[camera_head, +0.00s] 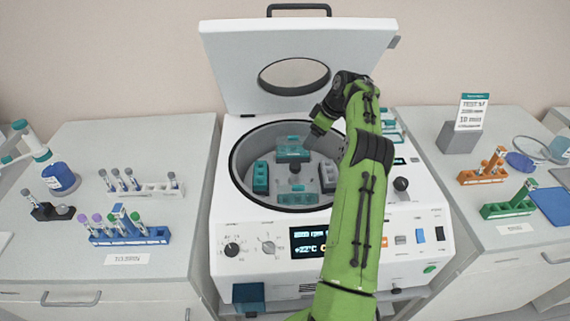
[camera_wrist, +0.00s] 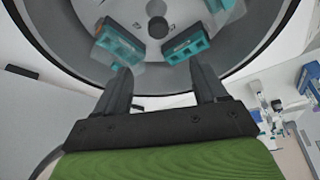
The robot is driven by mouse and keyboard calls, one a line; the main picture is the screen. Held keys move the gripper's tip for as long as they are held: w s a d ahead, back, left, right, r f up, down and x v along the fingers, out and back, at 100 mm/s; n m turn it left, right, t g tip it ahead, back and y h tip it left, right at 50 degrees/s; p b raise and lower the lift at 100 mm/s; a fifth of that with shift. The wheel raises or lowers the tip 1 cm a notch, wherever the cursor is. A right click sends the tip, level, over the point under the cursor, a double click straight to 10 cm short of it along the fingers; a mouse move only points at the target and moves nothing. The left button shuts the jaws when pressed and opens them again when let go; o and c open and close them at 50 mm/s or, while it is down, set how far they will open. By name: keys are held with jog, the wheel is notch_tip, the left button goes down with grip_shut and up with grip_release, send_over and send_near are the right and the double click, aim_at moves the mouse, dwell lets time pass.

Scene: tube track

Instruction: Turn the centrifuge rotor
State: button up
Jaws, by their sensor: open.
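The white centrifuge (camera_head: 240,215) stands in the middle with its lid (camera_head: 300,65) raised. Inside the round bowl, the rotor (camera_head: 297,172) carries several teal and grey buckets around a grey central hub. In the wrist view the rotor hub (camera_wrist: 157,26) is at the top, with teal buckets (camera_wrist: 120,44) on either side of it. My gripper (camera_wrist: 163,78) is open and empty, its two dark fingers apart and pointing into the bowl. In the head view my green arm reaches over the bowl's right side and hides part of the rim. I cannot tell whether a finger touches a bucket.
Tube racks stand on the left bench, including a blue rack (camera_head: 130,236) and a white rack (camera_head: 145,190). The right bench holds an orange rack (camera_head: 483,177), a green rack (camera_head: 508,209) and a sign on a grey block (camera_head: 460,137). The bowl wall encloses the rotor.

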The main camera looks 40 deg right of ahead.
aim_at(295, 165)
jog(key=b+x, duration=0.1)
jog(key=x, duration=0.7)
jog(key=b+x, duration=0.1)
jog(key=x, duration=0.6)
jog(key=shift+w+d+f, duration=0.1)
jog(key=shift+d+f, duration=0.05)
jog(key=shift+f, duration=0.25)
jog(key=shift+c, duration=0.4)
grip_shut()
jog(key=shift+r, duration=0.1)
jog(key=shift+o, duration=0.4)
grip_release()
jog(key=p+v, duration=0.2)
jog(key=v, duration=1.3)
jog(key=shift+s+r, duration=0.25)
jog(key=shift+r, duration=0.05)
jog(key=shift+d, duration=0.1)
